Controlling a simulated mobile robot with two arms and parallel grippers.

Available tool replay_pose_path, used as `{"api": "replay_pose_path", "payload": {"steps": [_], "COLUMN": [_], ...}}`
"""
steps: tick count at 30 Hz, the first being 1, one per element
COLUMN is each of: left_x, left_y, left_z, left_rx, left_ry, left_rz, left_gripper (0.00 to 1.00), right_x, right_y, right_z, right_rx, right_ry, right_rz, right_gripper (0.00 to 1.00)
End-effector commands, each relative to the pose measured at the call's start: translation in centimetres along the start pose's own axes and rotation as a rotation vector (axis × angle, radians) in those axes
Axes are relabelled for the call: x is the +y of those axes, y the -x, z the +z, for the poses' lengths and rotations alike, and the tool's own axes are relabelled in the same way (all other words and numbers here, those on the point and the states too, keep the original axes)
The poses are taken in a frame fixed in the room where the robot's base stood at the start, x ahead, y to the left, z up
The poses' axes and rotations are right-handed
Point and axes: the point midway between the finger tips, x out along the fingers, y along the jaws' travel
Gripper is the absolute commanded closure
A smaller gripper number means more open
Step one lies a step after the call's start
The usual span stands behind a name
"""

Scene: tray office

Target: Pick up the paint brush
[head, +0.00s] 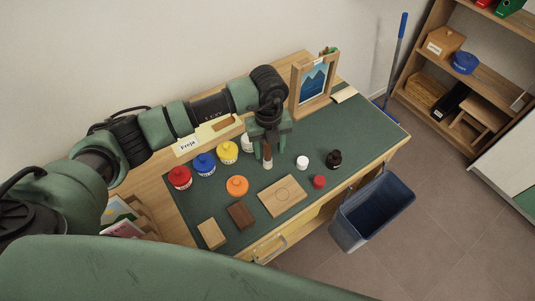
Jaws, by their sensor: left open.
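My left gripper (268,143) reaches over the green desk mat and points down, with its fingers open. A small slim item with a brown and whitish surface, which may be the paint brush (267,160), stands out below and between the fingers. The gripper hides its upper part, so I cannot tell whether the fingers touch it. My right gripper is not in view.
Red (180,178), blue (204,164), yellow (228,152) and orange (237,187) paint pots stand left of the gripper. A wooden board (282,196) lies in front. A small white pot (302,162) and dark bottle (334,159) stand right. A picture frame (314,84) stands behind.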

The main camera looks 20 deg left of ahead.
Motion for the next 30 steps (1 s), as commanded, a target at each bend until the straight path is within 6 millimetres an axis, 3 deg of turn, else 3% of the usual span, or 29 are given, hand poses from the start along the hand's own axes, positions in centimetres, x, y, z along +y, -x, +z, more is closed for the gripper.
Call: {"api": "replay_pose_path", "payload": {"steps": [6, 15, 21, 30], "left_x": [0.1, 0.1, 0.1, 0.1], "left_y": [-3.0, -3.7, -3.6, -3.5], "left_z": [-0.1, 0.0, 0.0, 0.0], "left_rx": [0.003, 0.001, 0.001, 0.0], "left_ry": [0.001, 0.0, 0.0, 0.0], "left_rz": [0.001, 0.0, 0.0, 0.0], "left_gripper": [0.5, 0.5, 1.0, 1.0], "right_x": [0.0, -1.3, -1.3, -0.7], "right_y": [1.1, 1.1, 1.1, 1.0], "right_z": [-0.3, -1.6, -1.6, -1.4], "right_rx": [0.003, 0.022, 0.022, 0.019], "right_ry": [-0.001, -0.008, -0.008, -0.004], "right_rz": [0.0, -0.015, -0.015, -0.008], "right_gripper": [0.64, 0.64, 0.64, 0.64]}}
